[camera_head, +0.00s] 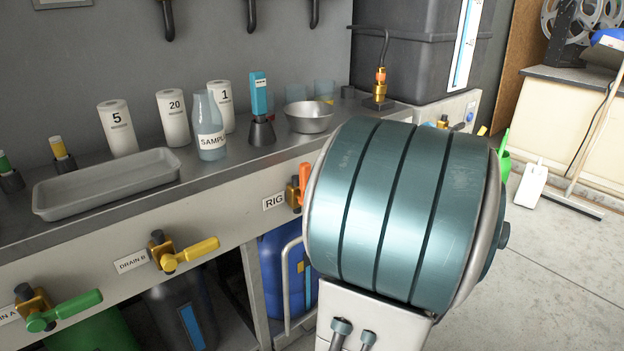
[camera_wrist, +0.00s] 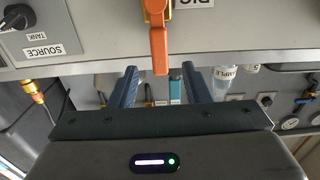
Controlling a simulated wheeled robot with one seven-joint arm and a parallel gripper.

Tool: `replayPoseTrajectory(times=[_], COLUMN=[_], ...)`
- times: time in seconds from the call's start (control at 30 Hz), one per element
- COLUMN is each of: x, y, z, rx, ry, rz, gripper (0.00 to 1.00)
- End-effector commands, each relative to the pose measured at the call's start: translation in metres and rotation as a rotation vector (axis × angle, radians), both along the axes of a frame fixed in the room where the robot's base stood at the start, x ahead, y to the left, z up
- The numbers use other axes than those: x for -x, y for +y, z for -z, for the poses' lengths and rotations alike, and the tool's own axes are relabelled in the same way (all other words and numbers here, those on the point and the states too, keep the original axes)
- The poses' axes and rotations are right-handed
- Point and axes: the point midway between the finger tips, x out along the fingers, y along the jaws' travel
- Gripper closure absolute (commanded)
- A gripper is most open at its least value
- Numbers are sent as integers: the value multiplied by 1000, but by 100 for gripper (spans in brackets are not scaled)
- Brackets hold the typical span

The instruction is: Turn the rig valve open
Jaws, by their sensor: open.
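The rig valve has an orange handle on a brass body (camera_head: 292,193), on the bench front beside the label RIG (camera_head: 274,201). In the head view the orange handle (camera_head: 304,178) is partly covered by a large teal rounded form in the foreground, which also hides my gripper. In the wrist view, which looks upside down, the orange handle (camera_wrist: 159,45) points toward my gripper (camera_wrist: 159,72). The fingers are open, one on each side of the handle's free end, with gaps visible on both sides. I cannot tell how deep the handle sits between them.
The drain B valve with a yellow handle (camera_head: 190,255) and another with a green handle (camera_head: 65,310) are further left on the bench front. A tray (camera_head: 105,183), a sample bottle (camera_head: 208,125) and a bowl (camera_head: 309,117) stand on the bench. A source knob (camera_wrist: 16,18) shows near the orange handle.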

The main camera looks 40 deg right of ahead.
Motion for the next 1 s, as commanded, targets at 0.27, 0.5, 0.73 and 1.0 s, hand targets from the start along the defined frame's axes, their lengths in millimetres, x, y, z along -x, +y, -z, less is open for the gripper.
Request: replayPoseTrajectory(times=[0.27,0.5,0.73,1.0], x=[48,58,58,58], y=[-2,-2,-2,-1], z=[0,1,1,0], rx=[0,-1,0,-1], ry=[1,1,1,2], rz=[3,0,0,-1], gripper=[56,56,56,56])
